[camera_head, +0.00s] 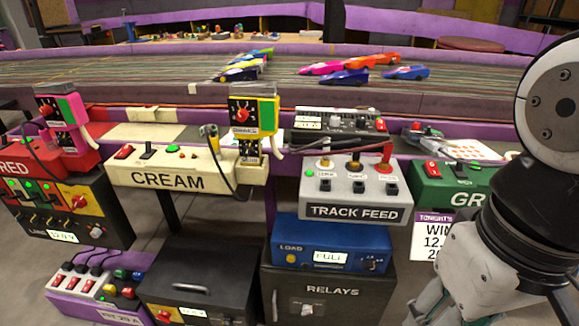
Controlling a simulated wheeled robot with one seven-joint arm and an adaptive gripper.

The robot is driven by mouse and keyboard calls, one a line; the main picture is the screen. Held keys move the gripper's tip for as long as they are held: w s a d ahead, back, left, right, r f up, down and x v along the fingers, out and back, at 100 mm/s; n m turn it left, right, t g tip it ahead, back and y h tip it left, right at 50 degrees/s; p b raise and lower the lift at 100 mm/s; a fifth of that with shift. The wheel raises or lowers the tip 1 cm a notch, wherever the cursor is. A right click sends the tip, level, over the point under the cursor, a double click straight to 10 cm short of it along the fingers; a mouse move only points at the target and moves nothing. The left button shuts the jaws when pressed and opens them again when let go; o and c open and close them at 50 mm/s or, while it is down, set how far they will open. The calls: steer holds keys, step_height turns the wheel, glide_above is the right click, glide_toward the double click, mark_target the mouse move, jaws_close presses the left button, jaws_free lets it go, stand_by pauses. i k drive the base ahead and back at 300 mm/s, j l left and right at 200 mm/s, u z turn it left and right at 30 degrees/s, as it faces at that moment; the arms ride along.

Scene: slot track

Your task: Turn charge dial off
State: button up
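Several dials show, and I cannot tell for certain which is the charge dial. A yellow-panel dial (80,202) is on the black lane box, whose display reads about 12.4 V. My gripper (440,300) is at the bottom right, partly cut off by the frame edge and well right of these dials. Its fingertips cannot be made out.
The grey track feed box (355,212) has plugged leads and stands over the blue load box (325,258) and the relays cabinet (330,292). The cream box (170,180) has a loose cable. Slot cars (345,77) sit on the track behind. My arm covers the right side.

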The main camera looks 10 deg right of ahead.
mark_target(369, 265)
steer(key=z, duration=0.25)
steer(key=l+u, duration=0.1)
steer(key=l, duration=0.15)
steer(key=k+l+u, duration=0.15)
steer(key=i+l+u, duration=0.15)
steer(key=l+u, duration=0.2)
steer(key=l, duration=0.35)
steer(key=l+u, duration=0.35)
steer(key=l, duration=0.4)
